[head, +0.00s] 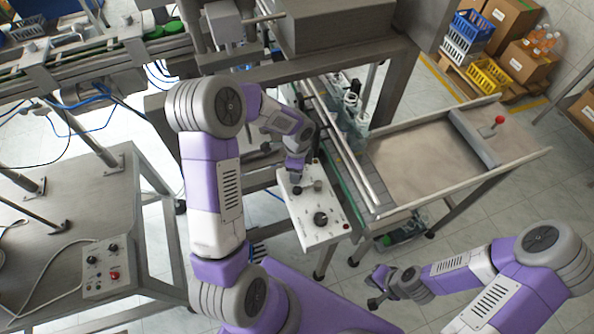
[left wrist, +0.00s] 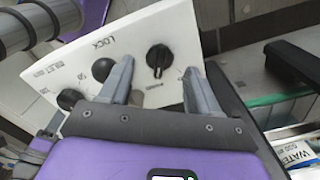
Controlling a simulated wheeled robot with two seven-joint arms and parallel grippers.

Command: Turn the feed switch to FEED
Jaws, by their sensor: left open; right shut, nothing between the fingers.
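The white control panel (head: 311,236) stands in the middle of the head view, with black knobs and a small red button. In the left wrist view the panel (left wrist: 215,22) shows a black pointer knob (left wrist: 158,58), a round black knob (left wrist: 103,69) and another black knob (left wrist: 68,99). A "LOCK" label is legible; the FEED marking is not. My left gripper (left wrist: 158,70) is open over the panel, with the pointer knob between its fingertips in the picture; I cannot tell whether they touch it. My right gripper (head: 373,292) is shut and empty, low at the right.
A conveyor with rails (head: 345,150) runs beside the panel, and a metal tray table (head: 425,165) adjoins it. A second control box (head: 104,268) lies on the left table. Crates (head: 465,45) and cartons stand at the back right. Open floor lies around my right gripper.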

